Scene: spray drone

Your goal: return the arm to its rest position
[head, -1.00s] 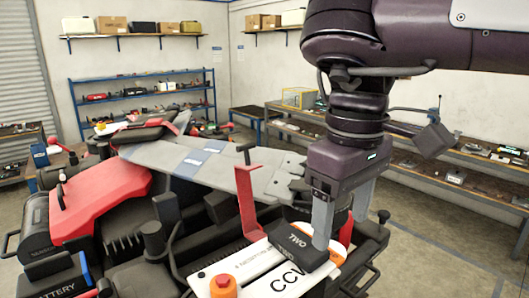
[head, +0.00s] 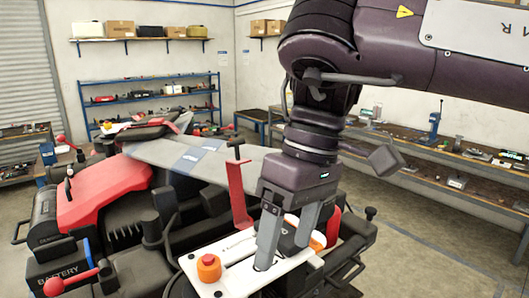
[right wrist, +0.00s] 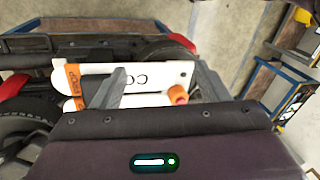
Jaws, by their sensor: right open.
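My right arm (head: 318,95) comes in from the upper right and reaches down over the spray drone's white panel (head: 222,270). My right gripper (head: 285,254) points down with its two grey fingers apart. In the right wrist view, the right gripper (right wrist: 158,85) is open, and the lettered white panel (right wrist: 142,74) shows between and below its fingers. No object is seen held in it. In the head view the fingers hide part of the panel and the dark block behind it. I cannot tell whether the fingertips touch the panel. My left gripper is not in view.
An orange knob (head: 208,267) stands on the panel, with a red upright bracket (head: 239,195) behind it. The drone's red cover (head: 103,193) and grey arm (head: 180,158) fill the left and middle. A workbench (head: 440,160) runs along the right wall. Floor at the right is clear.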

